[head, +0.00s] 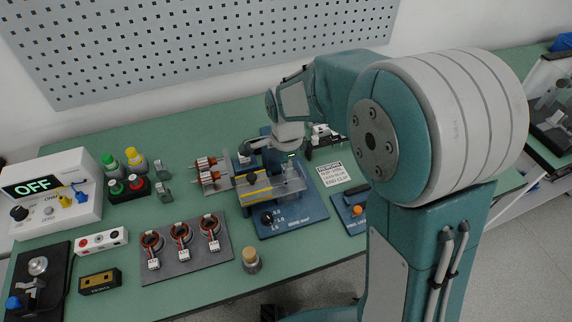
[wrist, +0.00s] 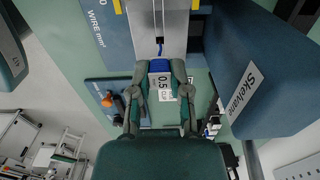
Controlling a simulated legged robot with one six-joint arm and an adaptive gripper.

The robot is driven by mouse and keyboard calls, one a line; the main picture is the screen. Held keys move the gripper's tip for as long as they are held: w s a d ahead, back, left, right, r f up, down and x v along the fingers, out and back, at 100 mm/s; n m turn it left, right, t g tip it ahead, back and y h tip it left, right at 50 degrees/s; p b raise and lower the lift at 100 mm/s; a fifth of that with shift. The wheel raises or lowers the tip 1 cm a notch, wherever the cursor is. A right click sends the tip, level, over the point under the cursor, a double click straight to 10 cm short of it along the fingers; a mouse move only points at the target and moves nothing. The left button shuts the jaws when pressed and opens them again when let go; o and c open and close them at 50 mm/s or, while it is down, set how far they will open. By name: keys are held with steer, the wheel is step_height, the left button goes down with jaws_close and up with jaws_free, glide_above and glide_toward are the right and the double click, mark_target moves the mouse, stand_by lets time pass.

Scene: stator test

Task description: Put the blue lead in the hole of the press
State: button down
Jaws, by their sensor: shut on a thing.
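The blue lead (wrist: 160,68) has a white label reading 0.5 and a thin blue end. In the wrist view my gripper (wrist: 159,76) is shut on its labelled body, one finger on each side. The thin end points at the small dark hole in the grey metal face of the press (wrist: 174,28). The end is at the hole; I cannot tell how far inside it is. In the head view the press (head: 284,184) stands on a blue base with a black dial, and my wrist is low over its back part. The lead cannot be made out there.
A grey plate with several coils (head: 182,250) lies left of the press. A wooden-topped jar (head: 251,262) stands in front. A white sign (head: 335,174) and a small blue block with an orange knob (head: 352,209) are to the right. The OFF meter (head: 60,195) is far left.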

steer(key=shift+f, duration=0.3)
steer(key=shift+f, duration=0.9)
steer(key=shift+f, duration=0.1)
steer(key=shift+f, duration=0.9)
steer(key=c, duration=0.5)
jaws_free()
steer(key=shift+r, duration=0.1)
